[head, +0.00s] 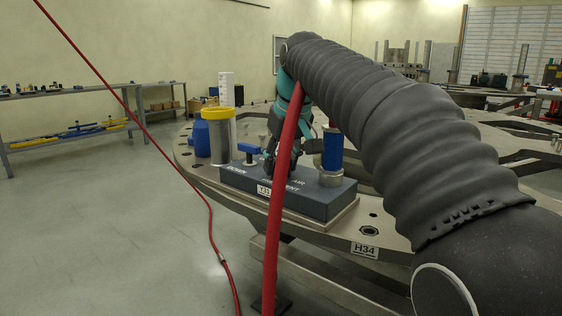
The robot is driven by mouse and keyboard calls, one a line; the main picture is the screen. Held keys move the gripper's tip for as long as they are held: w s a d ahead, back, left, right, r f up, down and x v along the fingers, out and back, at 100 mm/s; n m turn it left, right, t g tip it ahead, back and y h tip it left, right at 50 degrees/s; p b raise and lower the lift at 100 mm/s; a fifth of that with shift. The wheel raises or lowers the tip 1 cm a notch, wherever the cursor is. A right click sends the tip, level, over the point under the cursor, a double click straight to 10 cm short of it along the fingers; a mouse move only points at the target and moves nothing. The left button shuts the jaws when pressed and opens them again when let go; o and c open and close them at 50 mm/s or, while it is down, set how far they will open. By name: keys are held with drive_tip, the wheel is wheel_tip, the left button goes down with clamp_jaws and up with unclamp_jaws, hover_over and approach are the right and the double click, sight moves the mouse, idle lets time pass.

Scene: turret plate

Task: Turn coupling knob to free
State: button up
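A dark grey box (318,206) stands on the round metal plate (215,177). White lettering on it is partly hidden; "AIR" can be read. My gripper (282,172) points down at the middle of the box top, behind a red hose (282,200). The hose and my arm cover much of the fingers, so their opening and any contact do not show. I cannot make out the coupling knob; it may be hidden at the fingers. A blue-handled fitting (249,149) is left of my gripper, and a blue cylinder on a metal base (332,150) is right of it.
A grey cylinder with a yellow top (219,135) and a blue container (201,139) stand on the plate at left. A thin red line (165,157) crosses the left side down to the floor. A shelf (70,90) stands far left; the floor before it is clear.

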drive_tip(key=shift+m+h, duration=0.8)
drive_tip(key=shift+m, duration=1.3)
drive_tip(key=o, duration=1.1)
drive_tip(key=shift+o, duration=0.2)
drive_tip(key=v, duration=1.2)
drive_tip(key=shift+s, duration=0.25)
drive_tip(key=shift+f, duration=0.15)
